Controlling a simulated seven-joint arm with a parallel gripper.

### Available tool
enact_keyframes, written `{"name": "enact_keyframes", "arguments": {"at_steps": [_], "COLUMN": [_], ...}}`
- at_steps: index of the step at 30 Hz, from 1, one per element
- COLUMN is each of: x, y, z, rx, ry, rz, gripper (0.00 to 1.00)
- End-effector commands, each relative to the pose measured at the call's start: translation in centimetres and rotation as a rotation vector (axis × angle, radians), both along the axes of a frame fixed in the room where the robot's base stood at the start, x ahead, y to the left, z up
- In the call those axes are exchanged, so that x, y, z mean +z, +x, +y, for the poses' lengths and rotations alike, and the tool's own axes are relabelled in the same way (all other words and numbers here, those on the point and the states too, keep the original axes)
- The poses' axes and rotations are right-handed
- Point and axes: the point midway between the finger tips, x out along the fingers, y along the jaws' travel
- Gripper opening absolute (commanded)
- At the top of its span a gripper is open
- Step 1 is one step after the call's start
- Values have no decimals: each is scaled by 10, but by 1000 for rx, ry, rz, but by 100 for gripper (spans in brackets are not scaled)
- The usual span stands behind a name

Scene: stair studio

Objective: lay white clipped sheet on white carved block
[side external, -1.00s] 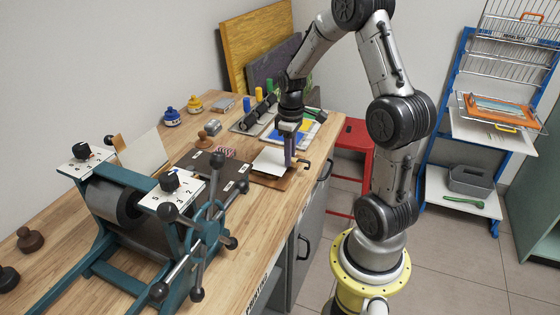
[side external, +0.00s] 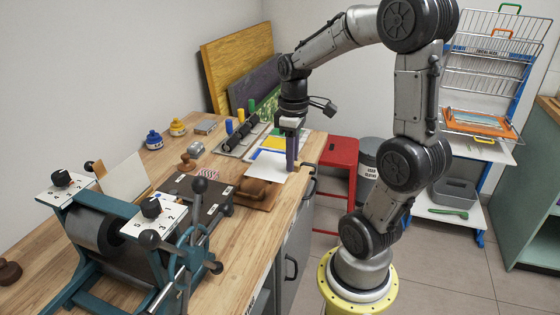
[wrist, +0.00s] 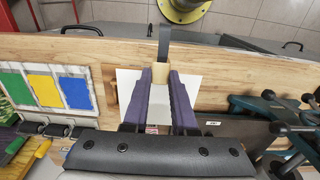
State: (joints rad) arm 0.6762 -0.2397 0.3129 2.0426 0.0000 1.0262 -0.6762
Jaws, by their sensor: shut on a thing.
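The white clipped sheet (side external: 270,166) shows beside and below my gripper (side external: 291,168), near the table's right edge. My gripper has purple fingers; in the wrist view (wrist: 161,78) they are shut on a small tan piece (wrist: 160,72) at the sheet's edge, apparently its clip. The sheet (wrist: 190,85) shows on both sides of the fingers. I cannot tell how high the sheet is above the table. A brown wooden board (side external: 252,200) with a raised brown piece lies in front of the sheet. I cannot make out a white carved block for certain.
The teal press (side external: 130,235) stands at front left, with a dark plate (side external: 208,200) between it and the board. Yellow and blue ink patches (side external: 272,143) lie behind the sheet. A red stool (side external: 337,170) stands beyond the table edge.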

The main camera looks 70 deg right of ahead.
Motion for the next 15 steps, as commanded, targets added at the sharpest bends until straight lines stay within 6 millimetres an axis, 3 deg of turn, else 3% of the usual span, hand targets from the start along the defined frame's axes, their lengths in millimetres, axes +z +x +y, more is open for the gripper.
{"name": "enact_keyframes", "arguments": {"at_steps": [6, 15], "x": [16, 25], "y": [-27, -39], "z": [22, 31], "rx": [0, -100], "ry": [-2, -1], "rz": [-3, -2], "gripper": [0, 0]}}
